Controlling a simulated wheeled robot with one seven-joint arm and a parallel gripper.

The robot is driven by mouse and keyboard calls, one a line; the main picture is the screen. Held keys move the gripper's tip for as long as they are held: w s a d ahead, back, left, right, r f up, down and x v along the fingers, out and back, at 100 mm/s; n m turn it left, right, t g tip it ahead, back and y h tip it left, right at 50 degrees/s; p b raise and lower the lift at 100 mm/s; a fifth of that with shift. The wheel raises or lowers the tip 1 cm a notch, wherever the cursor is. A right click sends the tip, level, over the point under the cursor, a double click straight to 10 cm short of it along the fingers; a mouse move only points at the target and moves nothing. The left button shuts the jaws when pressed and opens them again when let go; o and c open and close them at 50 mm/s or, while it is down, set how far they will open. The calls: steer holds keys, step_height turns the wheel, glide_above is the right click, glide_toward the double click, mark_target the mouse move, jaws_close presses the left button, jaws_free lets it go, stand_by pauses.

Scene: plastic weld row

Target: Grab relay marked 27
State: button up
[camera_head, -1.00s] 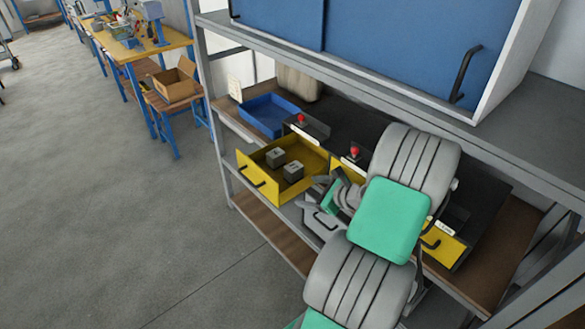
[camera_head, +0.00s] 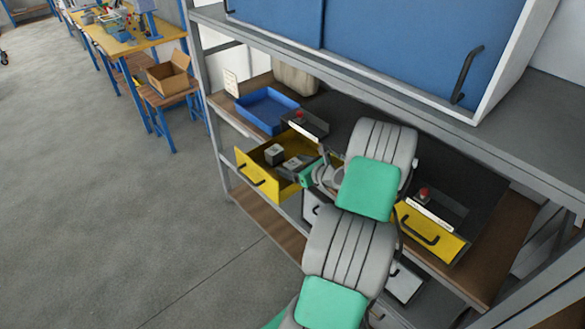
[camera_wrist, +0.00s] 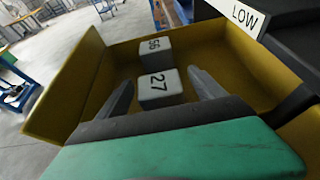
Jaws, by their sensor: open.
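The relay marked 27 (camera_wrist: 158,88) is a light grey block inside the open yellow drawer (camera_wrist: 65,75). In the wrist view its number faces up toward my gripper. A second grey relay marked 56 (camera_wrist: 155,50) sits just behind it; in the head view that relay (camera_head: 274,153) stands in the drawer (camera_head: 258,176). My gripper (camera_wrist: 160,97) is open, with one finger on each side of the relay marked 27 and visible space between. In the head view my arm and gripper partly cover the drawer's right side.
A blue tray (camera_head: 268,109) lies on the shelf behind the drawer. A label reading LOW (camera_wrist: 243,16) marks the drawer unit. Another yellow drawer front (camera_head: 430,233) is at the right. The blue cabinet (camera_head: 400,45) overhangs above. Drawer walls surround the relays closely.

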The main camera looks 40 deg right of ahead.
steer(key=c, duration=1.5)
steer(key=shift+c, duration=0.4)
steer(key=shift+r, duration=0.15)
